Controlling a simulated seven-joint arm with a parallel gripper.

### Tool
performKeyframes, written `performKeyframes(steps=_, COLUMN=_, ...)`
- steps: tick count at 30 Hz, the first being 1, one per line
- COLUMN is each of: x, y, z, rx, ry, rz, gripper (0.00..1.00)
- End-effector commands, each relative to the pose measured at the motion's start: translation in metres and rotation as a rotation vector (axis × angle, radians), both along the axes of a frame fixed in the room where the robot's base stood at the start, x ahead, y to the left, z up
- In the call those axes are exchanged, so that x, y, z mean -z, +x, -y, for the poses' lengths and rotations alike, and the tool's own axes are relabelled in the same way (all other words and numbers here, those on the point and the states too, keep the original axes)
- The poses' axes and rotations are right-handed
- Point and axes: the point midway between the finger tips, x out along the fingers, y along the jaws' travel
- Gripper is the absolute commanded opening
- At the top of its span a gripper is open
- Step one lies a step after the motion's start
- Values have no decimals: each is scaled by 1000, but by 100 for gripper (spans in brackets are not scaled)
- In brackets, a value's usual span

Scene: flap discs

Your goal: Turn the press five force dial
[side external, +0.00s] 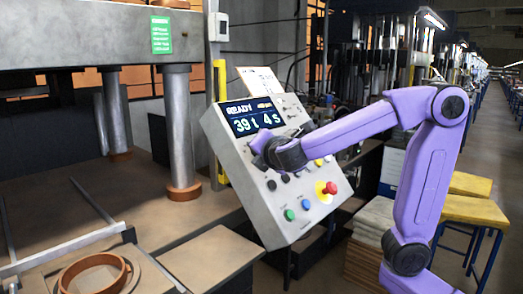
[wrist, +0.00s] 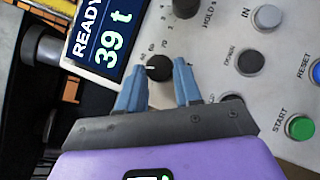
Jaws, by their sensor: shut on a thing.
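The force dial (wrist: 158,69) is a black round knob with a white pointer mark and a printed scale, on the grey control panel beside the display. My gripper (wrist: 159,78) has its two blue fingers on either side of this dial, shut on it. In the side external view my gripper (side external: 262,148) is at the panel just below the display, and the wrist hides the dial. The display (side external: 252,117) reads READY, 39 t and 4 s. It also shows, turned and partly cut off, in the wrist view (wrist: 108,36).
A second black knob (wrist: 186,7), marked HOLD s, is close above the dial. A grey IN button (wrist: 267,18), a black button (wrist: 250,62) and a green START button (wrist: 300,127) are to the right. A red emergency button (side external: 330,188) stands out from the panel's lower right.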

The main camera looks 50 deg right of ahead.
Motion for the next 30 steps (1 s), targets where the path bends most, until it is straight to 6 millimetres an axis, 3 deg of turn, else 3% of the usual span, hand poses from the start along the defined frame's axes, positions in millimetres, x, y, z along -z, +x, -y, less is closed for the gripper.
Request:
performKeyframes(steps=18, x=4, y=-3, z=5, rx=-247, ry=-293, rz=0, gripper=4)
performKeyframes(steps=30, x=4, y=-4, z=5, rx=-304, ry=-359, rz=2, gripper=4)
